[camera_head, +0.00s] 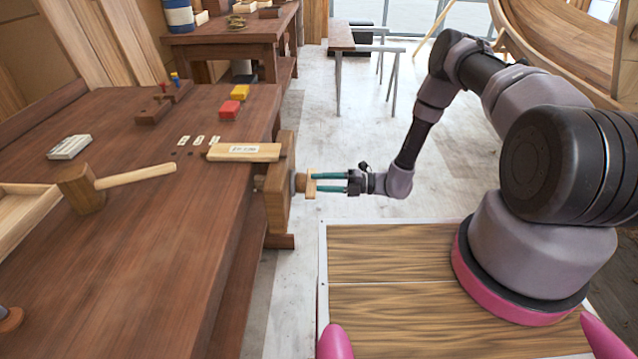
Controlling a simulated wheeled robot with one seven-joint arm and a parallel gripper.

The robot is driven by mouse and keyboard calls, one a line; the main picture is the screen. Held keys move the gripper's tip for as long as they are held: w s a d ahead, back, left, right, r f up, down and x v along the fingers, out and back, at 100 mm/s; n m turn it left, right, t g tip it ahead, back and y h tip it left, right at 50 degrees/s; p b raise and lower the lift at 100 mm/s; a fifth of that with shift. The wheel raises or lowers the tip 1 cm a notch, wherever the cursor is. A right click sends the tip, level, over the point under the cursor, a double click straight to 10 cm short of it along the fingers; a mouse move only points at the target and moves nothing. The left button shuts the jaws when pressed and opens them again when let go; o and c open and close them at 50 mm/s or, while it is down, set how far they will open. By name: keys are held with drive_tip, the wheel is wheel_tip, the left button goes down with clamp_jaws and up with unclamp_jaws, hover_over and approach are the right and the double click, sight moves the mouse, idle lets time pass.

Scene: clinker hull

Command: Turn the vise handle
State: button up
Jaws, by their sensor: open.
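The wooden vise (278,188) is mounted on the right edge of the workbench. Its handle (310,184) is a light wooden bar at the end of a short round hub, on the vise's right side. My gripper (320,182) reaches in from the right, level with the handle. Its two teal fingers are open and lie at the handle, seemingly on either side of it. I cannot tell whether they touch it. A light wooden board (244,153) with a label lies on the bench beside the vise.
The workbench (150,255) carries a mallet (88,188), a wooden tray (22,215), a grey block (69,147) and red and yellow blocks (230,109). The floor (350,130) between is clear.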

drive_tip(key=d, duration=1)
drive_tip(key=shift+s, duration=0.2)
drive_tip(key=shift+d, duration=0.1)
